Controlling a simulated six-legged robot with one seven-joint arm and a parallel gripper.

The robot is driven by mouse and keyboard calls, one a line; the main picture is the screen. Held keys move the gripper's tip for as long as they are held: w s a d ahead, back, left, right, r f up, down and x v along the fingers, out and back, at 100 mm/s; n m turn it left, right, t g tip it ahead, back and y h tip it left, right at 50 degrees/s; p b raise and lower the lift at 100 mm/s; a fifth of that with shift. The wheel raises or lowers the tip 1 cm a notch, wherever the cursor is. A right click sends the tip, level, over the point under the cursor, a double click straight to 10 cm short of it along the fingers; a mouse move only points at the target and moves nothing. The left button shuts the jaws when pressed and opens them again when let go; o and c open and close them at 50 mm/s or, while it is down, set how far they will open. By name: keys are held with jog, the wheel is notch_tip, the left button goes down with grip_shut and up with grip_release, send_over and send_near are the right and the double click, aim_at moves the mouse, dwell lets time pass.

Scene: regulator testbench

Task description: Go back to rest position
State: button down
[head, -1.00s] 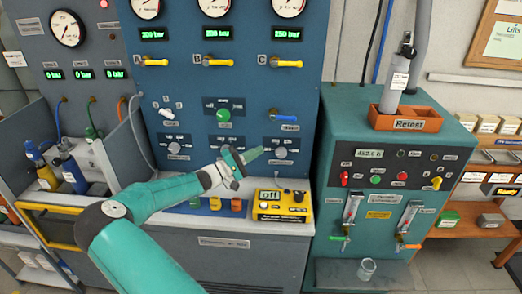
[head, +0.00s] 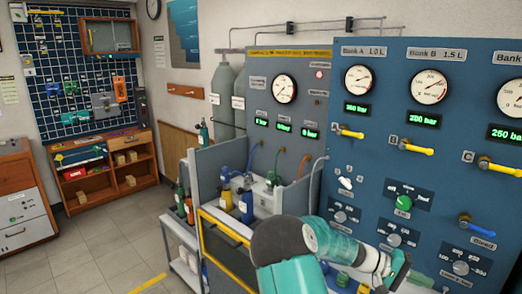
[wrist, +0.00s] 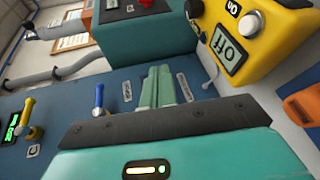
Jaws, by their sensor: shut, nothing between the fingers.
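My gripper shows in the wrist view (wrist: 160,86), its two teal fingers pressed together with nothing between them. In the head view, my teal arm is bent in front of the blue panel (head: 400,150), with its end at the lower right below the Bank A knobs. The fingertips are hard to make out there. In the wrist view, a yellow box with an "off" display (wrist: 234,52) is to the right of the fingers, apart from them. A blue lever (wrist: 99,98) and a yellow lever (wrist: 27,118) on the panel are to the left.
The panel carries gauges, yellow valve handles (head: 408,146) and knobs close to my arm. A grey bench with a yellow-framed front (head: 226,236) and small bottles stands left of it. Open tiled floor (head: 110,240) lies at the left, before a wooden shelf (head: 110,200).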

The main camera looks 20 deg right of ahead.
jog(key=w+a+r+n+t+y, duration=0.1)
jog(key=a+t+y, duration=0.3)
jog(key=a, duration=0.7)
jog(key=w+a+r+n+t+y, duration=0.1)
jog(key=w+a+r+t+y, duration=0.2)
jog(key=a, duration=0.8)
jog(key=s+a+r+n+t+y, duration=0.1)
jog(key=s+a+r+t, duration=0.2)
jog(key=a, duration=0.4)
jog(key=s+a+r+n+t+y, duration=0.2)
jog(key=s+a+r+t, duration=0.1)
jog(key=a, duration=0.5)
jog(key=s+a+r+n+t+y, duration=0.1)
jog(key=s+a+r+n+t, duration=0.1)
jog(key=a, duration=0.6)
jog(key=shift+s+a+r+t+y, duration=0.25)
jog(key=shift+s+r+t+y, duration=0.15)
jog(key=shift+r, duration=0.4)
